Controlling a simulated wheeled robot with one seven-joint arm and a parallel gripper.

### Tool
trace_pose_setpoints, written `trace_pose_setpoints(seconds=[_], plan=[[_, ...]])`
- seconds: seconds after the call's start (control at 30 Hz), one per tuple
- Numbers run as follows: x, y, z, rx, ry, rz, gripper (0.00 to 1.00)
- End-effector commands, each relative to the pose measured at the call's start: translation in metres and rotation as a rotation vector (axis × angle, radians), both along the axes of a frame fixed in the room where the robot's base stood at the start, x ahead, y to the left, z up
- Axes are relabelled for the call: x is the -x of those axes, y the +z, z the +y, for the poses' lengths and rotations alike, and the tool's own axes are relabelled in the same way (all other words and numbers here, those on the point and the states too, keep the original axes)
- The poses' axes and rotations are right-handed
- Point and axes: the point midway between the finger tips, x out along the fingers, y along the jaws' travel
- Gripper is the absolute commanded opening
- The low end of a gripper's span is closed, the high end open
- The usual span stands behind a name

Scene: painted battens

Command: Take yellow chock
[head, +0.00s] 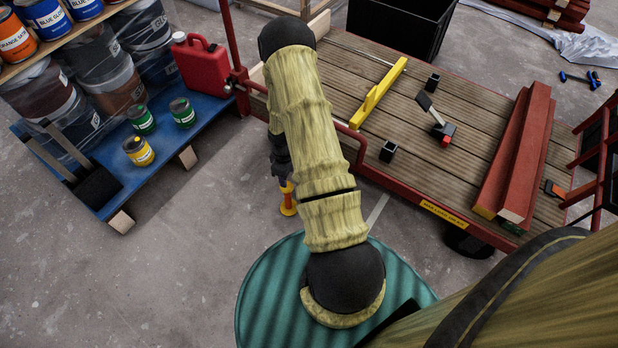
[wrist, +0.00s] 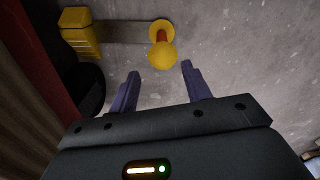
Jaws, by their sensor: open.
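In the wrist view, a yellow block (wrist: 82,36), taken as the yellow chock, lies on the floor beside a dark round wheel (wrist: 88,88). A grey bar (wrist: 124,32) runs from it to a yellow knob (wrist: 162,56) on a short red-orange stem; they look joined. The knob and stem also show in the head view as an upright piece (head: 288,199), while the block is hidden there. My gripper (wrist: 160,76) is open and empty. Its fingers point towards the knob, which appears just past the fingertips and between them. My gripper (head: 280,165) is partly behind my arm in the head view.
A red-framed cart with a plank deck (head: 395,150) stands right of my gripper, carrying red beams (head: 520,155) and a yellow bar (head: 378,95). A blue pallet (head: 165,165) with cans is at left. A green drum (head: 262,300) is in front. Bare floor lies between.

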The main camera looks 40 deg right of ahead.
Motion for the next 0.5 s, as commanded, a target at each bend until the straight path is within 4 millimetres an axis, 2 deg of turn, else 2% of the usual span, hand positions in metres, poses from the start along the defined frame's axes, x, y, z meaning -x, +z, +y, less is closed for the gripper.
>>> trace_pose_setpoints(seconds=[0.03, 0.3, 0.5], plan=[[0.0, -0.015, 0.0, 0.0, 0.001, 0.001, 0.48], [0.0, -0.063, 0.0, 0.001, 0.001, 0.001, 0.48], [0.0, -0.083, 0.0, 0.0, 0.0, 0.0, 0.48]])
